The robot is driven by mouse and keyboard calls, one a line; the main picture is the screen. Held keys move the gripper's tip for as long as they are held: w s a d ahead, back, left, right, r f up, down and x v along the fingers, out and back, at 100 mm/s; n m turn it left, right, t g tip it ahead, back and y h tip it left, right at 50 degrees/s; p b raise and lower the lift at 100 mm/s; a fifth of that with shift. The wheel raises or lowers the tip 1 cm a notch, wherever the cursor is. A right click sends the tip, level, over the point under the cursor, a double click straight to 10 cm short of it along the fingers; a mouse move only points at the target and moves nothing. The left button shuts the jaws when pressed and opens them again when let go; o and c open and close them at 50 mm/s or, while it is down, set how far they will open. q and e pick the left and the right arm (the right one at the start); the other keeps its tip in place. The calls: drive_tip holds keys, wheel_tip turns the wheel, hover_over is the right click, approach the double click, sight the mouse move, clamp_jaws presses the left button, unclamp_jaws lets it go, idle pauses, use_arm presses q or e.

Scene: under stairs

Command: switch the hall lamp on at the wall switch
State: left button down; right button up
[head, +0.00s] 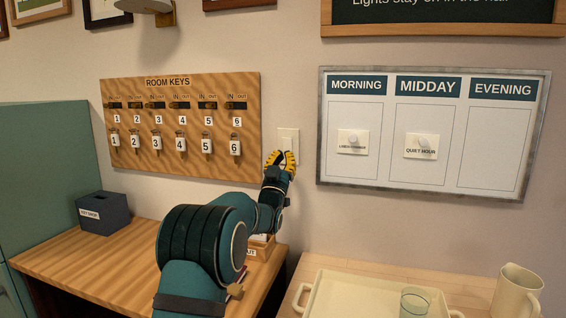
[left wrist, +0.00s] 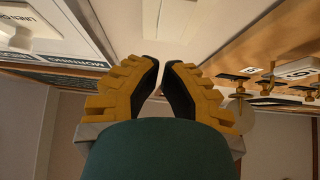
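The wall switch (head: 289,140) is a pale plate on the wall, between the key board and the framed chart. In the left wrist view its pale plate (left wrist: 151,18) shows beyond the fingertips. My left gripper (head: 279,157) is just below the switch and covers its lower part. In the left wrist view the gripper's fingers (left wrist: 161,66) are drawn nearly together with nothing between them. I cannot tell whether they touch the switch. A wall lamp (head: 148,5) on a brass bracket is cut off at the top. My right gripper is out of view.
The wooden key board (head: 185,170) with several hung keys is left of the switch. The framed chart (head: 383,186) is on the right. A dark box (head: 103,213) stands on the desk (head: 50,265). A tray (head: 330,300) with a glass (head: 415,302) and a jug (head: 516,292) are below right.

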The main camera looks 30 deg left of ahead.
use_arm(q)
drive_tip(key=w+f+v, duration=0.1)
drive_tip(key=v, duration=0.9)
drive_tip(key=shift+f, duration=0.25)
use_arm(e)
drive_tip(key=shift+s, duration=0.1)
use_arm(q)
drive_tip(key=shift+w+a, duration=0.1)
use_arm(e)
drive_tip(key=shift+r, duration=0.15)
